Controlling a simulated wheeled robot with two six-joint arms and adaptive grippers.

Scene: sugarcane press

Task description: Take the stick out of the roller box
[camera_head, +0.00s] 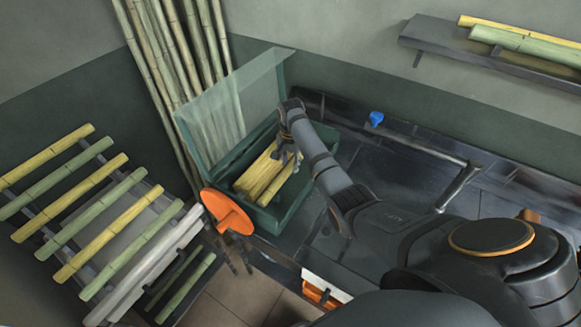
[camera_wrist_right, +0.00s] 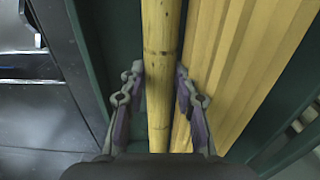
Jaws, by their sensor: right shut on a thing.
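The roller box (camera_head: 293,205) is dark green with its clear lid (camera_head: 225,110) tilted up at the back left. Yellow ridged rollers (camera_head: 262,178) lie inside it; they also show in the right wrist view (camera_wrist_right: 235,60). My right gripper (camera_head: 288,157) reaches down into the box from above. In the right wrist view, a yellow stick (camera_wrist_right: 162,50) with brown joints runs between the two fingers of my right gripper (camera_wrist_right: 160,85), beside the rollers. The gripper is shut on this stick. In the head view I cannot clearly separate the stick from the rollers. My left gripper is not in view.
An orange wheel (camera_head: 228,212) is on the box's front left. A rack of yellow and green canes (camera_head: 100,215) stands at left. Tall canes (camera_head: 175,60) lean on the wall behind. A blue object (camera_head: 376,118) sits on the dark counter (camera_head: 390,160).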

